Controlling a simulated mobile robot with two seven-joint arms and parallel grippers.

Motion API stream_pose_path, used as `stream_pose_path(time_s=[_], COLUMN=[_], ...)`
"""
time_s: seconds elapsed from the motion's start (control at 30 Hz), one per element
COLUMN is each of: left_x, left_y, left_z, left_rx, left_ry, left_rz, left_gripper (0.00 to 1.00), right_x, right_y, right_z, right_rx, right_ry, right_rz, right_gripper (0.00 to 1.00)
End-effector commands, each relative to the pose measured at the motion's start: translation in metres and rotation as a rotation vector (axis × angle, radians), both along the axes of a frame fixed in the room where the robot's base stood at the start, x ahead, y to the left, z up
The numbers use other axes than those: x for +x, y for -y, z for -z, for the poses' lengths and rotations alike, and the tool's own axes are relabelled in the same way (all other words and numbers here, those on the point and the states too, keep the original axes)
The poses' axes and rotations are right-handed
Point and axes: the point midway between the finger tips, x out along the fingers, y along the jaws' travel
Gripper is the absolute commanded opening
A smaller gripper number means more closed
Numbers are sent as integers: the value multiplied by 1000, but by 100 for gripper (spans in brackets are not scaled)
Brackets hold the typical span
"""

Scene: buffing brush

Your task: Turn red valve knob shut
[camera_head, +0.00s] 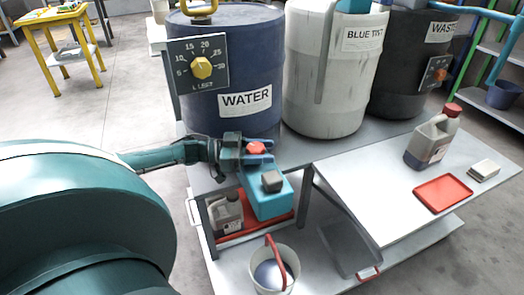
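A small red knob (257,147) shows in the head view in front of the blue WATER barrel (222,75), just above a teal box-like unit (267,199). My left gripper (260,153) reaches in from the left and is at the red knob, with a finger on either side of it. I cannot tell whether the fingers press on the knob or only surround it. The knob's underside and mount are hidden by the gripper. My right gripper is not in view.
A white BLUE TINT barrel (326,85) and a dark WASTE barrel (402,75) stand behind. A bucket (269,279) sits below. On the right, a bench holds a jug (428,140), a red tray (442,194) and a pale block (484,170). Its near surface is clear.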

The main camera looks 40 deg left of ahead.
Motion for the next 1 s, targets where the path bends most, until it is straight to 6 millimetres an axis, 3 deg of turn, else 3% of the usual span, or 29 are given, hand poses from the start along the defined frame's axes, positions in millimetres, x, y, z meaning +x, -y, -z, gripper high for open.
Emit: stream_pose_path(time_s=[0.2,0.57,0.8,1.0], left_x=[0,-6,-37,-64], left_y=[0,-7,-44,-76], left_z=[0,0,-1,-1], left_rx=[0,1,3,2], left_ry=[0,-3,-5,-4], left_rz=[-1,-3,-5,-3], left_gripper=[64,64,64,64], right_x=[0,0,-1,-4], right_y=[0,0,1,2], right_z=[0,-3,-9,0], right_rx=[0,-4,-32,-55], right_ry=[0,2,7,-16], right_rz=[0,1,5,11], right_gripper=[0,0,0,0])
